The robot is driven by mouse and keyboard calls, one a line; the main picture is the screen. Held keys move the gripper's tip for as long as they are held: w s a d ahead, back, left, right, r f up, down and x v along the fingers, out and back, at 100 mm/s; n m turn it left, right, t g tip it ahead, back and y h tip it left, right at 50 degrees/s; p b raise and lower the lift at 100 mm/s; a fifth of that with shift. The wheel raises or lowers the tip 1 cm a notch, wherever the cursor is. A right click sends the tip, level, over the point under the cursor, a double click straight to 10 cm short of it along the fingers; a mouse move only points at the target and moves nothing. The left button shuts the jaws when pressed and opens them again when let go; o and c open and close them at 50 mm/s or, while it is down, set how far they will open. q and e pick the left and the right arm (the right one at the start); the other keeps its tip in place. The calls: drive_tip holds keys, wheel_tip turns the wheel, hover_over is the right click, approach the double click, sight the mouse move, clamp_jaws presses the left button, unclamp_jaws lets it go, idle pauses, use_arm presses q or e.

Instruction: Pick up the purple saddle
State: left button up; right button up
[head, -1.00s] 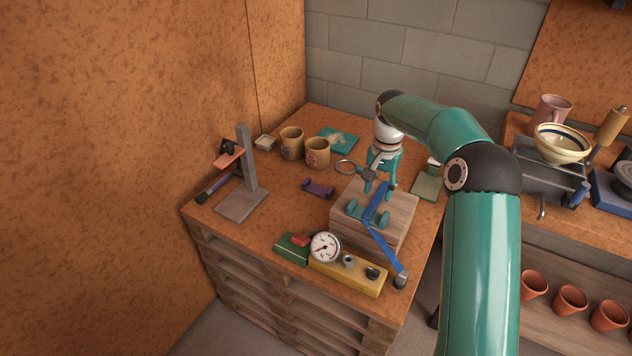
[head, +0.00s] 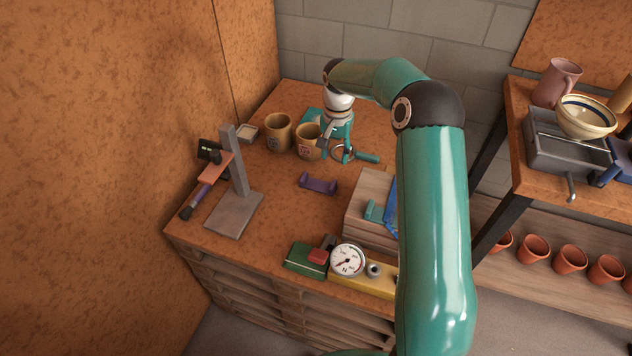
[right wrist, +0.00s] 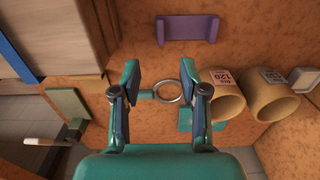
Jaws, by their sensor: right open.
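The purple saddle (head: 318,184) is a small cradle with raised ends. It lies on the orange-brown tabletop, left of the wooden block, with nothing on it. It also shows in the right wrist view (right wrist: 187,29), at the top, beyond my fingertips. My right gripper (head: 338,150) points down behind the saddle in the head view, near the mugs. In the right wrist view my right gripper (right wrist: 162,78) is open, with its fingers apart and nothing held. A metal ring with a teal handle (right wrist: 167,93) shows between and below the fingers. My left gripper is not in view.
Two tan mugs (head: 278,132) stand left of my right gripper. A wooden block (head: 368,190) bears a teal saddle and blue strip. A grey stand (head: 234,215) is at left. A dial gauge (head: 347,260) is at the front. Bare tabletop surrounds the purple saddle.

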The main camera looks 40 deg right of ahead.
sight(332, 184)
wheel_tip(332, 184, down, 12)
drive_tip(key=shift+w+d+f+p, duration=0.15)
drive_tip(key=shift+f+p, duration=0.05)
drive_tip(key=shift+p, duration=0.3)
clamp_jaws()
